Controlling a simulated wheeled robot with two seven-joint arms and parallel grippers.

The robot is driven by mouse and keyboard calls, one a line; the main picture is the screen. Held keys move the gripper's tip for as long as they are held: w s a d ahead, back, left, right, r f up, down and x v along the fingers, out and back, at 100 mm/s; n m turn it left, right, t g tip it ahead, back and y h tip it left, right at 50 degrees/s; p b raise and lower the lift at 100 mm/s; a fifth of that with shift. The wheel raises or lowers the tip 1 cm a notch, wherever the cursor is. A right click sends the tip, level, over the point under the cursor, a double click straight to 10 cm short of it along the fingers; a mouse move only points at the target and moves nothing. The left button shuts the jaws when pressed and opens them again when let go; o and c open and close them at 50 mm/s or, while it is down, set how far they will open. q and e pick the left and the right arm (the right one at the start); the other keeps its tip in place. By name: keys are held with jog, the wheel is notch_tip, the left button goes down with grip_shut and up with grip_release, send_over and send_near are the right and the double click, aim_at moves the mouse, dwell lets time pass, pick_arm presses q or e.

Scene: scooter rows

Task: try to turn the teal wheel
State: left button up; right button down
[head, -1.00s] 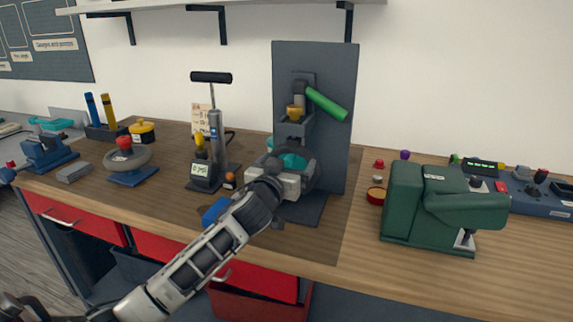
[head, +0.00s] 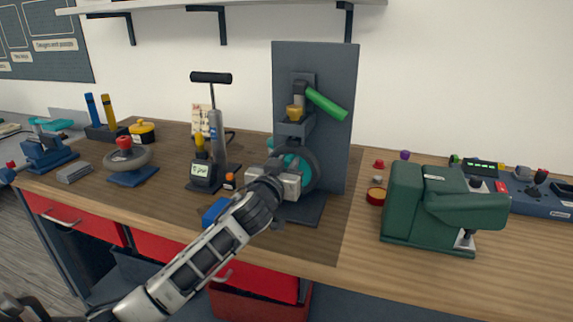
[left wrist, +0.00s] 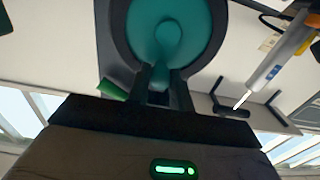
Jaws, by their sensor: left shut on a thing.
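The teal wheel (head: 297,160), with a teal face and a dark rim, is mounted low on the grey upright panel (head: 330,150). In the left wrist view the wheel (left wrist: 168,32) fills the top middle, with its round hub facing me. My left gripper (head: 289,176) is at the lower left of the wheel in the head view and covers part of it. My right gripper is not in view.
A pump with a black T-handle (head: 211,78) stands to the left. A green machine (head: 420,205) stands to the right. Bare wood lies in front of the green machine.

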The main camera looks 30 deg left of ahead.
pick_arm(q)
jog(key=shift+a, duration=0.3)
dwell(1.1)
dwell(0.4)
jog(key=shift+d, duration=0.1)
dwell(0.4)
jog(key=shift+d, duration=0.2)
dwell(0.4)
jog(key=o, duration=2.1)
jog(key=shift+o, duration=0.2)
jog(key=shift+d, duration=0.1)
